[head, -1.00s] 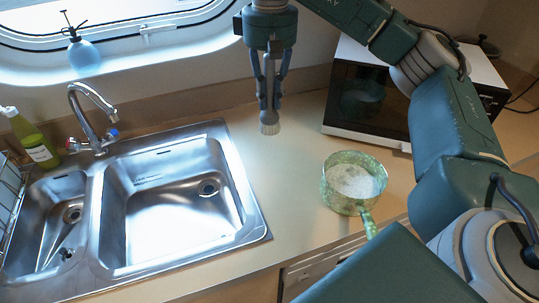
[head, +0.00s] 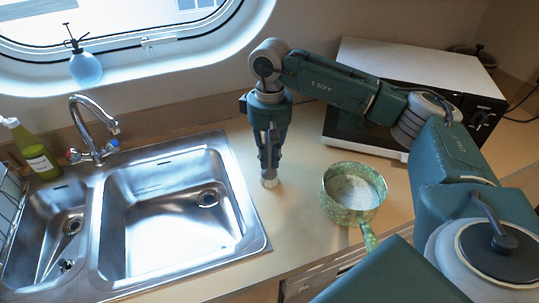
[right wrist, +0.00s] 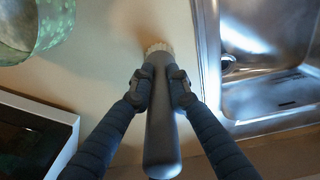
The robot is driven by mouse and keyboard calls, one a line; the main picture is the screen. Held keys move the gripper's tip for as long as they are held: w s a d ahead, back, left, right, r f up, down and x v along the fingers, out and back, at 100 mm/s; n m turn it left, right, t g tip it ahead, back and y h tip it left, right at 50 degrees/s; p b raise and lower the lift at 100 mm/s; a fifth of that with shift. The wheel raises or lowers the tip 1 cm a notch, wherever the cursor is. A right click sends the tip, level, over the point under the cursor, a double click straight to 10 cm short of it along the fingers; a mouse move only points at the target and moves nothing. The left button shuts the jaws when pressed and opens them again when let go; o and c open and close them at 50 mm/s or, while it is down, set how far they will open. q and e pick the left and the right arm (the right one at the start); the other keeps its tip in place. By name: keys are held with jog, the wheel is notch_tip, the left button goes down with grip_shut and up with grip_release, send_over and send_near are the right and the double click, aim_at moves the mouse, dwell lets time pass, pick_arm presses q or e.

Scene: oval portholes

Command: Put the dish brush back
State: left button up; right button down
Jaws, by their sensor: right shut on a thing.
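The dish brush (right wrist: 162,125) has a grey handle and pale bristles. My right gripper (right wrist: 160,88) is shut on its handle, as the right wrist view shows. In the head view the right gripper (head: 269,165) points straight down over the counter, just right of the sink. The brush's bristle end (head: 269,182) shows below the fingertips, pointing down, at or close to the counter top; I cannot tell if it touches. Most of the handle is hidden by the fingers in the head view. My left gripper is not in view.
The steel sink (head: 258,243) with its tap (head: 95,125) lies left of the gripper. A green speckled saucepan (head: 345,208) with white contents stands right of it. A microwave (head: 365,55) is behind. A green bottle (head: 35,155) and a blue sprayer (head: 86,68) stand far left.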

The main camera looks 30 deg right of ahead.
jog(key=shift+f, duration=0.15)
jog(key=c, duration=1.7)
grip_release()
jog(key=shift+o, duration=0.2)
jog(key=shift+r, duration=0.65)
notch_tip(320, 180, up, 10)
jog(key=shift+r+b, duration=0.1)
jog(key=shift+b, duration=0.95)
jog(key=shift+r, duration=0.5)
